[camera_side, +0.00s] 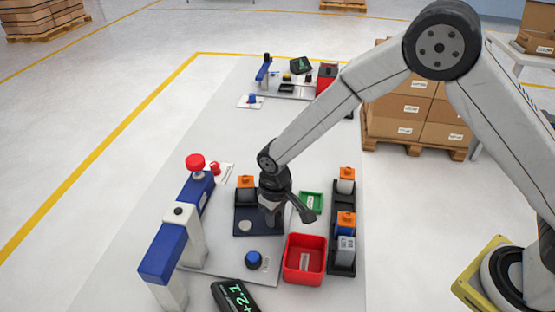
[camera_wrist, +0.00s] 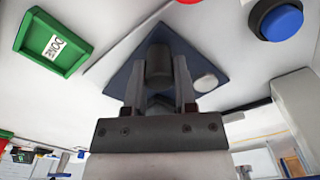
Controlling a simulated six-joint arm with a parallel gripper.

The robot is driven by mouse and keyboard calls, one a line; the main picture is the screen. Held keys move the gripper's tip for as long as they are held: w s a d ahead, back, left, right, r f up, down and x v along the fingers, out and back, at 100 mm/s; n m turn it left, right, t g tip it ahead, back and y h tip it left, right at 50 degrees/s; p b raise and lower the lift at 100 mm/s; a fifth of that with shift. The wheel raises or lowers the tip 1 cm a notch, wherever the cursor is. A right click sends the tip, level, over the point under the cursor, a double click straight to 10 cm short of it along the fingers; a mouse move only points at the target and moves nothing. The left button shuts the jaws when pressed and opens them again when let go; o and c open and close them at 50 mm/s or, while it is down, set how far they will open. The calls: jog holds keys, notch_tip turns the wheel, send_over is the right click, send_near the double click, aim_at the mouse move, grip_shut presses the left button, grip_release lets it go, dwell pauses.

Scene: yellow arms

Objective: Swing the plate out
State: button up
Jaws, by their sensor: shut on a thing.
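The plate is a flat dark blue piece (camera_side: 262,232) on the pale work surface, left of centre in the side view. It also shows in the wrist view (camera_wrist: 120,78), beyond the fingers. A pale round disc (camera_side: 245,226) lies on it. My gripper (camera_side: 271,217) points down over the plate's right part. In the wrist view its two fingers stand either side of a grey cylindrical post (camera_wrist: 159,62) on the plate and are shut on it. The fingers hide the post's lower part. The side view does not show the post clearly.
A blue-and-white frame (camera_side: 165,252) with a red knob (camera_side: 195,162) stands left. A black orange-topped block (camera_side: 245,188) sits behind the plate. A blue button (camera_side: 253,259), red bin (camera_side: 304,237) and display (camera_side: 235,296) are in front. A green tray (camera_side: 311,203) and block rack (camera_side: 343,268) stand right.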

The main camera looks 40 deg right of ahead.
jog(key=shift+s, duration=0.1)
jog(key=shift+s+a+f, duration=0.1)
jog(key=shift+s+a, duration=0.25)
jog(key=shift+s, duration=0.5)
jog(key=shift+s+a, duration=0.2)
jog(key=shift+s, duration=0.05)
dwell(0.4)
jog(key=shift+o, duration=0.2)
jog(key=o, duration=0.6)
jog(key=shift+a, duration=0.1)
jog(key=shift+w, duration=0.1)
